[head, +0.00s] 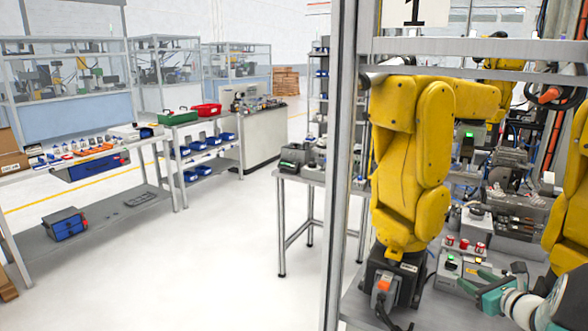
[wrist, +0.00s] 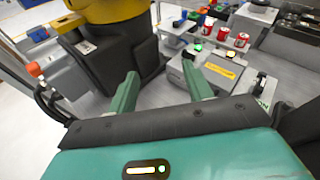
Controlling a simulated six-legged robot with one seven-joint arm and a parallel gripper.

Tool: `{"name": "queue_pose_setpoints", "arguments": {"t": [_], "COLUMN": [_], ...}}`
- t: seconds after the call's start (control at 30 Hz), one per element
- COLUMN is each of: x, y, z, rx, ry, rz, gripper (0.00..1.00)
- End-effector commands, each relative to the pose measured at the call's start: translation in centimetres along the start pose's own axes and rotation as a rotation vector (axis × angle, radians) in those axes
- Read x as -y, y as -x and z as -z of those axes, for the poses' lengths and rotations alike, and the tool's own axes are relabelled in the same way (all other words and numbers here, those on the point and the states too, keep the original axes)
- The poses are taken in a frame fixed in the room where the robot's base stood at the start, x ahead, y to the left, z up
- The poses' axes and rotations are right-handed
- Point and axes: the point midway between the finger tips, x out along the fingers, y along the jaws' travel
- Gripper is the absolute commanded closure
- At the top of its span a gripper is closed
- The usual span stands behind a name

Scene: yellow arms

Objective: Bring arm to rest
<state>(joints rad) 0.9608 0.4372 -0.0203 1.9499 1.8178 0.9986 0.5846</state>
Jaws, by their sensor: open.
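My gripper (head: 504,283) is teal and shows at the lower right of the head view, with my white arm behind it. In the wrist view its two green fingers (wrist: 164,92) stand wide apart with nothing between them. It hangs over a metal work surface, in front of a grey control box (wrist: 222,72) with a lit green button and a yellow label. I cannot tell the exact gap between the fingers and the box.
A yellow robot arm (head: 412,150) on a dark base stands left of my gripper; a second yellow arm (head: 567,200) is at the right edge. Several red cans (wrist: 222,33) stand behind the box. A metal frame post (head: 343,170) bounds the cell. Open floor (head: 200,260) lies left.

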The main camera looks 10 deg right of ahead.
Motion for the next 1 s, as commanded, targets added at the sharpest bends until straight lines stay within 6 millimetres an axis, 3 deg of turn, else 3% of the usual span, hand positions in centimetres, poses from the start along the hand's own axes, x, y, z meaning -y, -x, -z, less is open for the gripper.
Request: {"name": "queue_pose_setpoints", "arguments": {"t": [0.17,0.33,0.5,0.6,0.8,1.0], "x": [-6.4,-16.0,-25.9,-30.6,-37.2,-40.2], "y": [-0.9,-0.3,2.9,5.5,11.4,17.1], "z": [-3.9,-8.1,-10.7,-11.3,-11.3,-10.6], "rx": [-0.025,-0.049,-0.055,-0.046,-0.008,0.046], "ry": [0.197,0.517,0.918,1.161,1.666,2.187], "rz": [-0.158,-0.390,-0.637,-0.767,-0.980,-1.121], "gripper": [0.50,0.50,0.50,0.50,0.50,0.50]}}
